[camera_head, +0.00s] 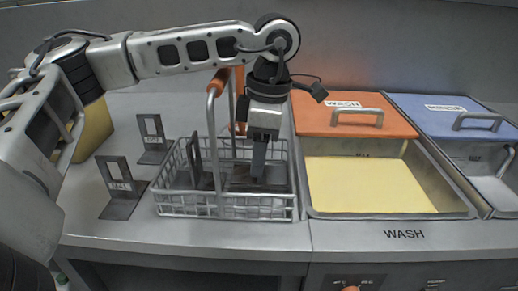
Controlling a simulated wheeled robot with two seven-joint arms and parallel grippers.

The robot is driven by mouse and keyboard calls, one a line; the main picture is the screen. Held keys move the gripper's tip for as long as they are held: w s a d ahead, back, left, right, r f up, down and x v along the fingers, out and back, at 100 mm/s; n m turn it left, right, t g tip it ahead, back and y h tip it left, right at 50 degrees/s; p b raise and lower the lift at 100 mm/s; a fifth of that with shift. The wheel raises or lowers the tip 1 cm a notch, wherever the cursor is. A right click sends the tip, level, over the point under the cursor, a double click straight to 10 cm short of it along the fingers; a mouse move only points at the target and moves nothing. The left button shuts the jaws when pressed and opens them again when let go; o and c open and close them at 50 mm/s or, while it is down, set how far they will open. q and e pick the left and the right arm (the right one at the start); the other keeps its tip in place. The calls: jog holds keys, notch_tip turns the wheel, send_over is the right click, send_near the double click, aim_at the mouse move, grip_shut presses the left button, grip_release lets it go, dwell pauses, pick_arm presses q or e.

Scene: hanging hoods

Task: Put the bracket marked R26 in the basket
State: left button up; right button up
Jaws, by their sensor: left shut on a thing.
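The wire basket (255,212) stands on the counter left of the wash basin, its handle with orange grips raised. My left gripper (264,134) is above and inside the basket's right half. It is shut on a dark grey bracket (258,162), seen nearly edge-on, whose lower part is down inside the basket. Its label does not show. Another dark bracket (195,158) stands in the basket's left half. Two labelled brackets stand on the counter left of the basket, one nearer (119,184) and one farther (152,132); their labels are too small to read surely. My right gripper is not in view.
The wash basin (370,186) with yellow contents has an orange lid (345,104) behind it. A blue-lidded basin (480,160) is at the far right. A yellow object (94,130) is partly behind my left arm. The counter's front strip is clear.

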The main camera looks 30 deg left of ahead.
pick_arm(q)
jog(key=o, duration=1.2)
jog(key=shift+o, duration=0.2)
jog(key=shift+r, duration=0.1)
jog(key=shift+r, duration=0.15)
notch_tip(320, 180, up, 13)
jog(key=d+p, duration=0.1)
jog(key=p, duration=0.1)
jog(key=shift+w+d+p, duration=0.15)
jog(key=shift+w+p, duration=0.2)
jog(key=shift+w, duration=0.05)
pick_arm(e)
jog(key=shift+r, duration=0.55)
